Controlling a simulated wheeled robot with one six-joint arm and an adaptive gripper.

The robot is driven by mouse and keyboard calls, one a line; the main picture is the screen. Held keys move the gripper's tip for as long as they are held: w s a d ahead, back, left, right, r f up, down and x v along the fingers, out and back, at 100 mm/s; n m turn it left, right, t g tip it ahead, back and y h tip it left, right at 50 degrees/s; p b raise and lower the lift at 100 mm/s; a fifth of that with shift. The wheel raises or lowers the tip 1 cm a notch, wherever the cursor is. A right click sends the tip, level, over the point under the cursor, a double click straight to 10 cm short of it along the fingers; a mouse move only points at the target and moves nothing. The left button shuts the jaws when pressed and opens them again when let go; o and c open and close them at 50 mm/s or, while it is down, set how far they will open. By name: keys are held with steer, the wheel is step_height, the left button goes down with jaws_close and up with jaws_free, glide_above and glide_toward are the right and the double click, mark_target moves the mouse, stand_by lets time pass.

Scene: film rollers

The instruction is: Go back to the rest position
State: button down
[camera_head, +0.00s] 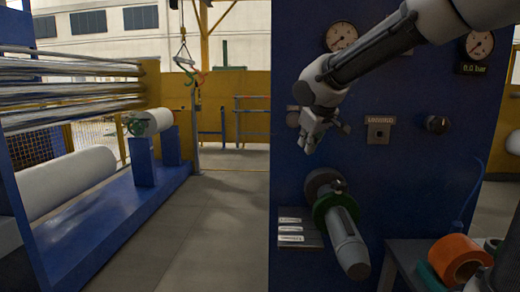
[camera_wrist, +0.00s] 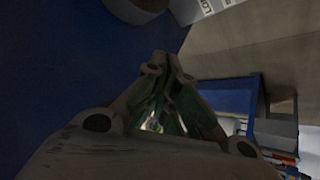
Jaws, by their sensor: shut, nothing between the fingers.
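My gripper (camera_head: 306,146) is in front of the blue machine panel (camera_head: 300,80), at the end of my arm reaching in from the upper right. It hangs above and left of a grey shaft with a green ring (camera_head: 345,238) that sticks out from the panel. The gripper and the shaft are apart. In the wrist view the fingers (camera_wrist: 168,65) come together at the tips with nothing between them.
Two gauges, a small display (camera_head: 474,69), a labelled switch plate (camera_head: 378,130) and a black knob (camera_head: 438,124) are on the panel. An orange roll (camera_head: 458,258) lies on a side table at lower right. The floor (camera_head: 215,225) at left centre is clear.

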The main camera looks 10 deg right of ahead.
steer(key=s+d+f+m+g, duration=0.1)
steer(key=s+d, duration=0.3)
steer(key=s, duration=0.5)
steer(key=s+d+f+m+g, duration=0.1)
steer(key=s+d+f, duration=0.3)
steer(key=s, duration=0.6)
steer(key=s+d+f+m+g, duration=0.1)
steer(key=s+d+f+m, duration=0.1)
steer(key=s+d, duration=0.4)
steer(key=s+m, duration=0.1)
steer(key=s, duration=0.3)
steer(key=shift+d+f+g, duration=0.15)
steer(key=shift+f+g, duration=0.15)
steer(key=shift+f, duration=0.05)
